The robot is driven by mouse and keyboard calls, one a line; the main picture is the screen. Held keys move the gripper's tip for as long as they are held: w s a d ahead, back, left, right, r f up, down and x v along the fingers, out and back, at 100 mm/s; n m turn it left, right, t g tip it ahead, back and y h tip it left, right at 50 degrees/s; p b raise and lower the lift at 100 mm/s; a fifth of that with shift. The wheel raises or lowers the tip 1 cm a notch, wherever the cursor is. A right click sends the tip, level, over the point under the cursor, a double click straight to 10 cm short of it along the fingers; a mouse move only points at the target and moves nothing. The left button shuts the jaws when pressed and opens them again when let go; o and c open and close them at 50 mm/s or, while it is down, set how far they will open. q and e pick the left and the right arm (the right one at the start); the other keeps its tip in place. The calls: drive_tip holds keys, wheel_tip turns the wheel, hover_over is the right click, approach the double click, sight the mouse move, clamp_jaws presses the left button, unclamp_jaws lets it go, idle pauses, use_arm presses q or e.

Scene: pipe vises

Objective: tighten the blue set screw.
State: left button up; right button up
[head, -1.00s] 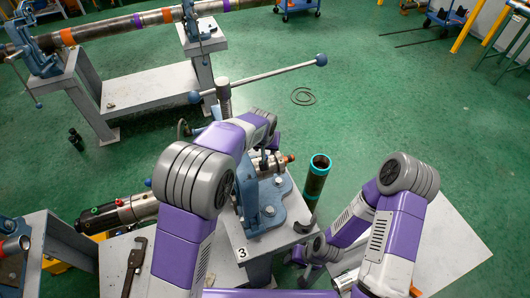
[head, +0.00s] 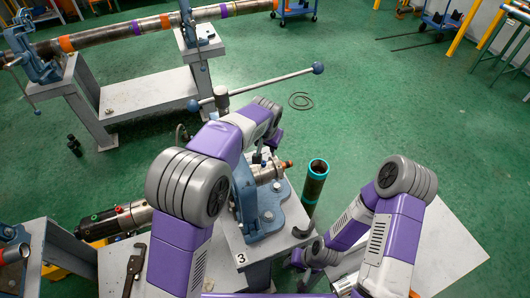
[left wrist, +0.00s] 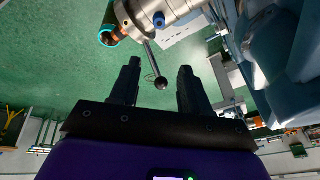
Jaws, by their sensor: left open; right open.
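The blue set screw (left wrist: 159,20) shows as a small round blue spot on a silver pipe fitting (left wrist: 180,9) at the top of the left wrist view. In the head view the fitting (head: 267,172) sits in the blue vise (head: 262,212) on the stand marked 3; the screw cannot be made out there. My left gripper (left wrist: 157,82) is open and empty, its dark fingers apart, with the screw ahead of it. A thin rod with a dark ball end (left wrist: 161,84) shows between the fingers. My right gripper (head: 303,256) is low beside the stand; its fingers are mostly hidden.
A dark pipe with a teal rim (head: 316,182) stands upright right of the vise. A long ball-ended bar (head: 270,85) extends behind my left arm. A wrench (head: 134,269) lies at the left. Green floor is open beyond.

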sight(264, 163)
use_arm(q)
drive_tip(key=shift+w+d+f+m+g+y+p, duration=0.1)
drive_tip(key=shift+f+m+g+y+p, duration=0.45)
drive_tip(key=shift+f+m, duration=1.85)
drive_tip(key=shift+w+a+f+m+g+y+p, duration=0.1)
drive_tip(key=shift+f+m+y+p, duration=0.85)
drive_tip(key=shift+m, duration=3.05)
drive_tip(key=shift+w+d+f+m+g+y+p, duration=0.1)
drive_tip(key=shift+f+m+g+y+p, duration=0.25)
drive_tip(key=shift+f+m+p, duration=1.9)
drive_tip(key=shift+r+m+b, duration=0.8)
drive_tip(key=shift+m+b, duration=0.15)
drive_tip(key=shift+b, duration=0.3)
clamp_jaws()
